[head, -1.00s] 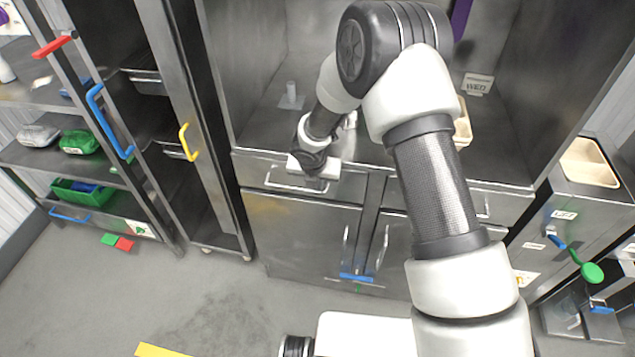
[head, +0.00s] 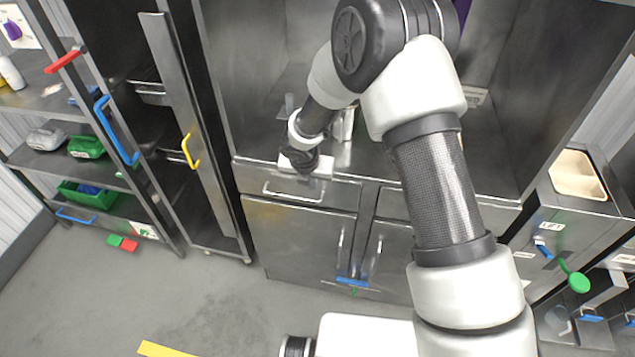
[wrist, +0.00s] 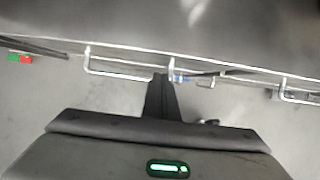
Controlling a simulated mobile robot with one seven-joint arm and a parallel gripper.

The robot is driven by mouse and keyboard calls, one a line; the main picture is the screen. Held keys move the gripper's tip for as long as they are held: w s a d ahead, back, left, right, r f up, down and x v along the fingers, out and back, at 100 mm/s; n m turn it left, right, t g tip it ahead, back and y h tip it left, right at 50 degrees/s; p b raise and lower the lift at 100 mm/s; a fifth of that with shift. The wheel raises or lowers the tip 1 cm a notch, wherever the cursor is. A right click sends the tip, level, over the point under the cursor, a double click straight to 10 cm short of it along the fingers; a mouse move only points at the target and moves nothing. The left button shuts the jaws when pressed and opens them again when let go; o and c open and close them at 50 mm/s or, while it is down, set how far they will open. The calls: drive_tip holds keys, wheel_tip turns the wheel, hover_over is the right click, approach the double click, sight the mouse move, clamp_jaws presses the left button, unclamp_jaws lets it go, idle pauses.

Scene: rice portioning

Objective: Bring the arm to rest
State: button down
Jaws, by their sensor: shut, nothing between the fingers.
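My arm reaches from the lower right of the head view up and over, and its end folds down in front of the steel counter (head: 400,168). My gripper shows in the wrist view as dark fingers (wrist: 160,98) together at the middle, with nothing held. In the head view its body is near the counter's front edge, above the drawer handle (head: 294,193); the fingertips cannot be made out there.
A shelf rack with a green bin (head: 90,194) stands at the left, beside a tall cabinet with a yellow handle (head: 190,150). A cream tray (head: 577,175) sits in a steel unit at the right, with a green round knob (head: 579,282).

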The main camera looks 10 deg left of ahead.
drive_tip(key=s+d+r+m+h, duration=0.1)
drive_tip(key=s+d+r+m, duration=0.1)
drive_tip(key=d+r+m, duration=0.45)
drive_tip(key=s+d+r+m, duration=0.1)
drive_tip(key=d+r+m, duration=0.25)
drive_tip(key=r, duration=0.65)
drive_tip(key=s+d+r+m+h, duration=0.1)
drive_tip(key=s+d+r+m, duration=0.1)
drive_tip(key=d+r+m, duration=0.55)
drive_tip(key=s+d+r+m, duration=0.6)
drive_tip(key=s+r+m, duration=0.1)
drive_tip(key=s+r, duration=0.25)
drive_tip(key=s+d+r+m+t+y, duration=0.1)
drive_tip(key=s+r+m+y, duration=0.1)
drive_tip(key=s+m, duration=0.8)
drive_tip(key=s, duration=0.3)
drive_tip(key=shift+s+r+p, duration=0.2)
drive_tip(key=shift+s+p, duration=0.05)
drive_tip(key=shift+p, duration=0.1)
drive_tip(key=shift+m, duration=0.25)
